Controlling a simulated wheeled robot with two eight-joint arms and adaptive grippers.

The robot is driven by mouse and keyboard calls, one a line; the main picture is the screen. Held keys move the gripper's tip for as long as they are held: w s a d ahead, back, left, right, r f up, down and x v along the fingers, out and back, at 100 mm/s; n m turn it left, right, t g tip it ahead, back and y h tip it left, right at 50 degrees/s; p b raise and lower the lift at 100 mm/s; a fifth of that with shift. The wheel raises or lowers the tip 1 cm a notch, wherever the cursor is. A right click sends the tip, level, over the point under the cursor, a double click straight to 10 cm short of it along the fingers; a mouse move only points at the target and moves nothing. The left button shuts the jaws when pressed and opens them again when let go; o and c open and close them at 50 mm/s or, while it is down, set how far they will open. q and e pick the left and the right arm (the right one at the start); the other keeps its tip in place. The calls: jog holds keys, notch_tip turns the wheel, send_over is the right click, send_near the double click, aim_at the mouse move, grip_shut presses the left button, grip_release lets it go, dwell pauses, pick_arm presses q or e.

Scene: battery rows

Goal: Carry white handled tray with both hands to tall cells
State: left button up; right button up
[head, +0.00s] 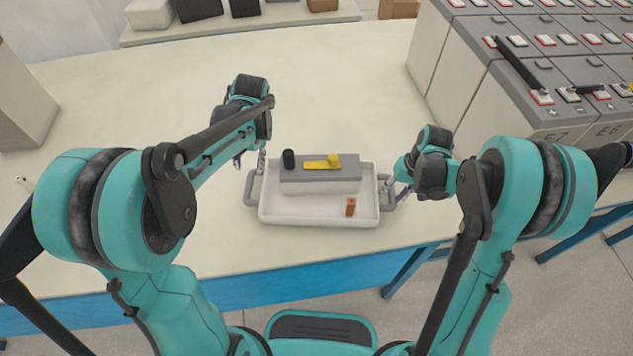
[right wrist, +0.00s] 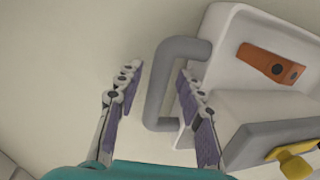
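The white tray (head: 320,218) rests on the cream table, with a grey handle at each short end. It holds a grey box (head: 318,186) with a black cylinder (head: 288,158) and a yellow item (head: 322,163) on top, and a small brown-orange block (head: 351,207). My left gripper (head: 250,164) is at the left handle (head: 249,188), its fingers apart. My right gripper (head: 402,185) is at the right handle. In the right wrist view that handle (right wrist: 170,85) lies between the parted fingers of my right gripper (right wrist: 158,74), near the right finger.
Grey battery cells (head: 560,75) with red-and-white terminals stand in rows at the right. A shelf (head: 240,22) with boxes is at the back. A beige box (head: 22,105) stands at the left. The table behind the tray is clear; its blue front edge (head: 290,286) is near.

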notch_tip(320, 180, up, 11)
jog(key=d, duration=0.2)
jog(key=shift+d, duration=0.1)
pick_arm(q)
jog(key=a, duration=0.6)
dwell(0.6)
jog(key=shift+s, duration=0.1)
pick_arm(e)
jog(key=d, duration=0.6)
dwell(0.4)
jog(key=shift+r, duration=0.1)
dwell(0.3)
